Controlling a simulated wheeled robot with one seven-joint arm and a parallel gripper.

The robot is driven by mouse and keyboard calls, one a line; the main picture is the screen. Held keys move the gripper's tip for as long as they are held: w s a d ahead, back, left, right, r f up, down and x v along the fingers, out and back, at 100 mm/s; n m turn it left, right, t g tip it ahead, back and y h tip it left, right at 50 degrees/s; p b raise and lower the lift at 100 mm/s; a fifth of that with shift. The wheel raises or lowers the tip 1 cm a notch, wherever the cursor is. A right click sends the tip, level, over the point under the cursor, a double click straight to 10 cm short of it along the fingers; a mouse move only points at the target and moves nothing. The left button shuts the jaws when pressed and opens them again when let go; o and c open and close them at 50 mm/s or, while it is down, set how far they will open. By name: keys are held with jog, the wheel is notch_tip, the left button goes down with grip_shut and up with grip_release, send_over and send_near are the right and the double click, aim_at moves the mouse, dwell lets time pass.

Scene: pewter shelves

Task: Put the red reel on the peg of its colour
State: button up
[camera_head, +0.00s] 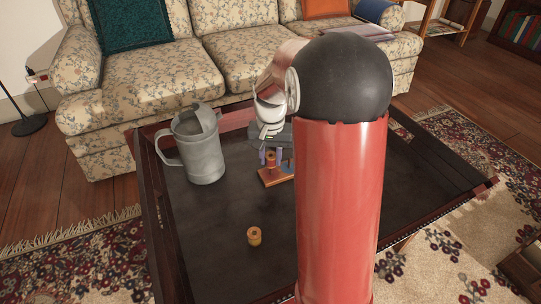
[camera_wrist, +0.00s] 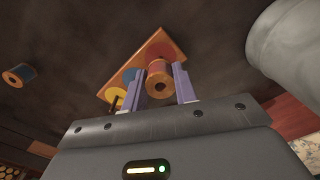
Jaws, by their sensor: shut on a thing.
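The red reel (camera_wrist: 158,69) is between the two violet fingers of my gripper (camera_wrist: 159,76), which is shut on it. In the head view the reel (camera_head: 270,159) is upright over the left part of a wooden peg board (camera_head: 276,181). I cannot tell whether it is clear of the board or around a peg. In the wrist view the board (camera_wrist: 170,42) shows a yellow disc (camera_wrist: 117,98) with a dark peg and a blue patch (camera_wrist: 130,75). The reel hides part of the board.
A yellow reel (camera_head: 254,236) stands on the dark table (camera_head: 215,222) in front of the board. A blue reel (camera_wrist: 18,75) stands apart in the wrist view. A grey metal jug (camera_head: 202,150) is left of the board.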

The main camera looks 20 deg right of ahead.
jog(key=shift+f+b, duration=0.75)
jog(key=shift+f, duration=0.55)
jog(key=o, duration=1)
jog(key=shift+r, duration=0.1)
notch_tip(320, 180, up, 8)
jog(key=shift+f+p, duration=0.2)
jog(key=shift+p, duration=0.5)
